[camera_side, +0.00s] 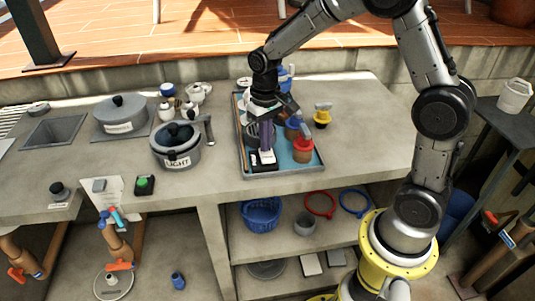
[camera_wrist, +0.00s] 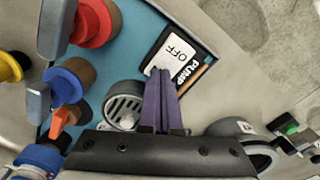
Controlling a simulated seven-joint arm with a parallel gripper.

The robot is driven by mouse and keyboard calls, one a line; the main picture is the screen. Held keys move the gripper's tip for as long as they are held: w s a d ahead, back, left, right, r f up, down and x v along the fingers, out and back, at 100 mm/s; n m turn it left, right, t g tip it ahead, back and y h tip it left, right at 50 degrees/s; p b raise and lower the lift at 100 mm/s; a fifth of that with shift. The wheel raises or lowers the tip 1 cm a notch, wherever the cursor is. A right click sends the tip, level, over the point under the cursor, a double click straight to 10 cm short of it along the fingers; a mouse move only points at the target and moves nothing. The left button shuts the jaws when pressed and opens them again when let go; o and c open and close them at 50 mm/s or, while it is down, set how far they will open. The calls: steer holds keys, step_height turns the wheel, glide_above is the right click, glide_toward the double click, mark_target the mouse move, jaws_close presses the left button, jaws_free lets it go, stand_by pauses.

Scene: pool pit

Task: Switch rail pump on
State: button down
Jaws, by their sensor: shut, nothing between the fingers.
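The pump switch (camera_wrist: 176,52) is a black plate marked PUMP with a white face reading OFF. In the side view this black and white plate (camera_side: 257,163) lies at the front left of the blue-floored tray. My gripper (camera_wrist: 160,74) has purple fingers, pressed together and empty. In the wrist view the fingertips overlap the plate's near edge; I cannot tell whether they touch it. In the side view my gripper (camera_side: 267,156) points down over the plate and hides part of it.
Red-topped (camera_side: 303,144) and blue-topped (camera_side: 292,122) valves stand in the tray (camera_side: 300,169), close right of my gripper. A yellow valve (camera_side: 322,113) stands behind them. A grey pot marked LIGHT (camera_side: 178,160) and a green button box (camera_side: 144,184) are left.

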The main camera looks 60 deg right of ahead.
step_height(320, 180, up, 7)
stand_by(0.8)
step_height(320, 180, up, 6)
steer(key=t, duration=0.2)
glide_above(271, 154)
steer(key=s+a+r+n+t, duration=0.1)
steer(key=s+a+r+t, duration=0.1)
steer(key=s+r, duration=0.45)
steer(key=s+f+n, duration=0.1)
steer(key=s+f, duration=0.2)
steer(key=s, duration=0.3)
steer(key=s+f+t, duration=0.1)
steer(key=s+f, duration=0.2)
steer(key=s, duration=0.4)
steer(key=shift+a+n+t, duration=0.25)
steer(key=shift+n+t, duration=0.05)
steer(key=shift+n, duration=0.1)
steer(key=shift+s, duration=0.1)
